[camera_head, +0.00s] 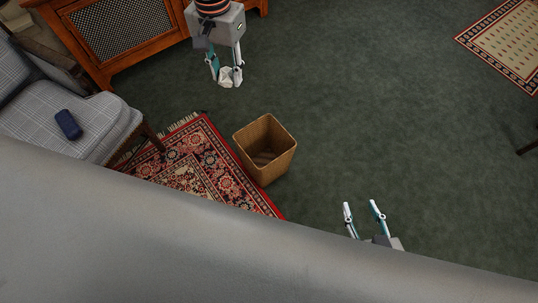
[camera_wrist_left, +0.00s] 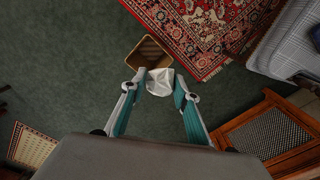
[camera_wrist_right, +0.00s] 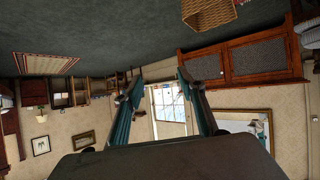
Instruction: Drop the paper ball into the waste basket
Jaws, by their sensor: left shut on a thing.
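The white crumpled paper ball (camera_head: 226,78) is held between the fingertips of my left gripper (camera_head: 229,80), at the top of the head view. The paper ball also shows between the fingers in the left wrist view (camera_wrist_left: 160,82). My left gripper is shut on it. The wicker waste basket (camera_head: 265,149) stands upright near the middle of the head view, below and right of the left gripper. In the left wrist view the basket (camera_wrist_left: 150,53) shows just beyond the ball. My right gripper (camera_head: 361,206) is open and empty, low in the head view, right of the basket.
A patterned red rug (camera_head: 205,165) lies left of the basket. A checked armchair (camera_head: 60,115) with a dark blue object (camera_head: 68,125) on it stands at the left. A wooden cabinet (camera_head: 120,40) is at the back left.

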